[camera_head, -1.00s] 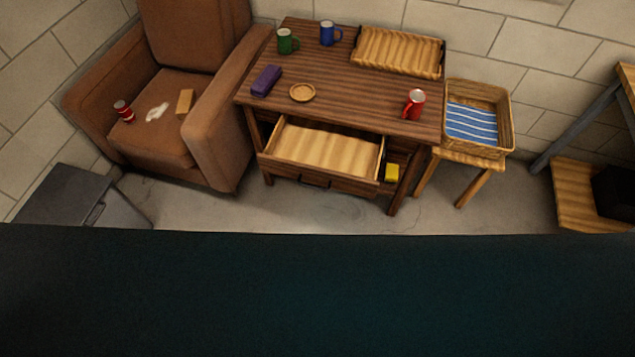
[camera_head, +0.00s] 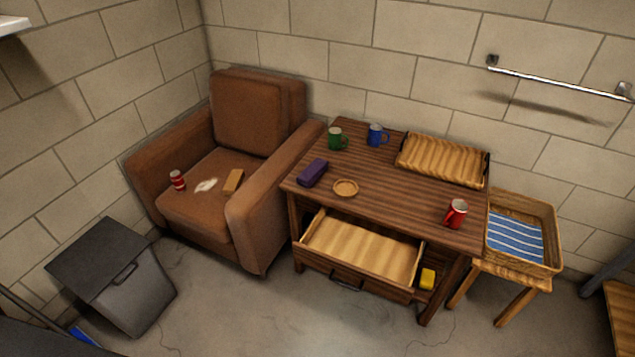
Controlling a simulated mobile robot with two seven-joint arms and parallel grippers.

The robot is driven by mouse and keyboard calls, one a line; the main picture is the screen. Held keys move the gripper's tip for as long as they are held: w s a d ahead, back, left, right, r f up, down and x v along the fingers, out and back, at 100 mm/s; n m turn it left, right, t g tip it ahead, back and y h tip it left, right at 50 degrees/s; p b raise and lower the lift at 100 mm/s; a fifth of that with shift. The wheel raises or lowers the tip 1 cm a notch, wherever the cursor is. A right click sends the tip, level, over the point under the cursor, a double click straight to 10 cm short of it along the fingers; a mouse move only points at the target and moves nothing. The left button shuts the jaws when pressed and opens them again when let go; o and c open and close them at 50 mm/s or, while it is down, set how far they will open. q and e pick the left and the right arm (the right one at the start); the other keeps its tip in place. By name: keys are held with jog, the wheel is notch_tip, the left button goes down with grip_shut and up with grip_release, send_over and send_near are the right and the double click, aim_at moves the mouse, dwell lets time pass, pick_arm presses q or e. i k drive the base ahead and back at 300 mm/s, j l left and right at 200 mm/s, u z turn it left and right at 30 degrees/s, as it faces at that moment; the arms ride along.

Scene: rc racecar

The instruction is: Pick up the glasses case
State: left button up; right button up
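A purple oblong box, which looks like the glasses case (camera_head: 313,173), lies on the left part of the dark wooden table (camera_head: 400,205). It sits near the table's left edge, beside the armchair's arm, with a small round tan dish (camera_head: 345,188) to its right. Nothing covers it. Neither of my grippers shows in the head view.
A green mug (camera_head: 337,139), a blue mug (camera_head: 376,135), a red mug (camera_head: 456,213) and a wooden tray (camera_head: 442,160) stand on the table. The table's drawer (camera_head: 362,248) is pulled open. An armchair (camera_head: 250,115) and a grey bin (camera_head: 125,290) are at left; a basket (camera_head: 555,240) is at right.

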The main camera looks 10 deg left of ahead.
aim_at(312, 173)
jog(key=z, duration=0.55)
jog(key=j+z, duration=0.7)
jog(key=j, duration=0.25)
jog(key=j+z, duration=0.3)
jog(key=j, duration=0.65)
jog(key=k+j, duration=0.1)
jog(key=j, duration=1)
jog(key=k+j+z, duration=0.1)
jog(key=j, duration=0.45)
